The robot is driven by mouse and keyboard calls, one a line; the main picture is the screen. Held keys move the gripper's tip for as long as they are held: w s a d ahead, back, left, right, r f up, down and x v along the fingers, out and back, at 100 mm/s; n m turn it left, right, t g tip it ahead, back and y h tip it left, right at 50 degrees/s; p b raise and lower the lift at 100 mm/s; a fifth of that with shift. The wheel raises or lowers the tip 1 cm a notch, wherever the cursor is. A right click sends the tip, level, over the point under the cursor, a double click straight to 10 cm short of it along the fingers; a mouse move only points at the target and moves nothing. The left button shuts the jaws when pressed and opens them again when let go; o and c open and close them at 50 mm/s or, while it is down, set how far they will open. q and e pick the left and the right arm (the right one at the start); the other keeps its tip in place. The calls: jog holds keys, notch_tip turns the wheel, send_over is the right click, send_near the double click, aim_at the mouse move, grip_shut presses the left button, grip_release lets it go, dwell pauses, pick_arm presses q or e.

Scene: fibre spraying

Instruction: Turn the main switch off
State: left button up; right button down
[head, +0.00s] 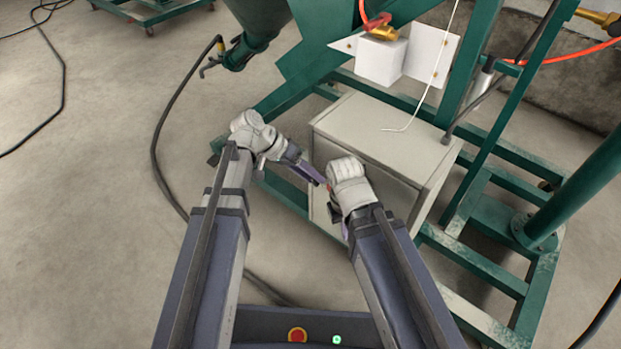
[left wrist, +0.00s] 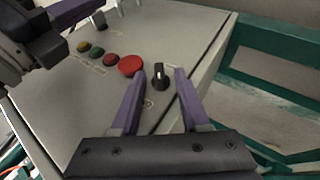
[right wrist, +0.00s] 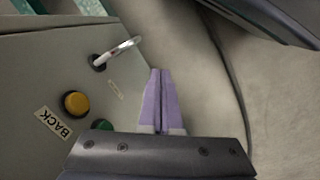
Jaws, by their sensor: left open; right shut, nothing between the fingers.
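The main switch appears to be the black rotary knob (left wrist: 160,76) with a light pointer line on the grey control panel (left wrist: 118,35) in the left wrist view. My left gripper (left wrist: 160,72) is open, with one purple finger on each side of the knob; I cannot tell whether either touches it. In the head view my left gripper (head: 322,181) is at the front of the grey cabinet (head: 375,130), and the knob is hidden. My right gripper (right wrist: 160,72) is shut and empty in front of the same panel, beside a metal handle (right wrist: 117,52).
A red button (left wrist: 131,66) sits just left of the knob, with smaller buttons beyond. The right wrist view shows a yellow button (right wrist: 76,104) and a "BACK" label (right wrist: 53,122). A green frame (head: 470,185) surrounds the cabinet. A black hose (head: 160,150) lies on the floor at left.

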pick_arm(q)
grip_shut()
dwell(0.4)
jog(key=g+h+b, duration=0.1)
jog(key=h+b, duration=0.1)
jog(key=b, duration=0.1)
jog(key=n+g+h+b, duration=0.1)
jog(key=h+b, duration=0.1)
jog(key=b, duration=0.2)
jog(key=f+h+b, duration=0.1)
jog(key=b, duration=0.3)
jog(key=shift+w+a+n+g+h, duration=0.2)
jog(key=shift+a+n+g+h, duration=0.15)
jog(key=shift+n+g+h, duration=0.05)
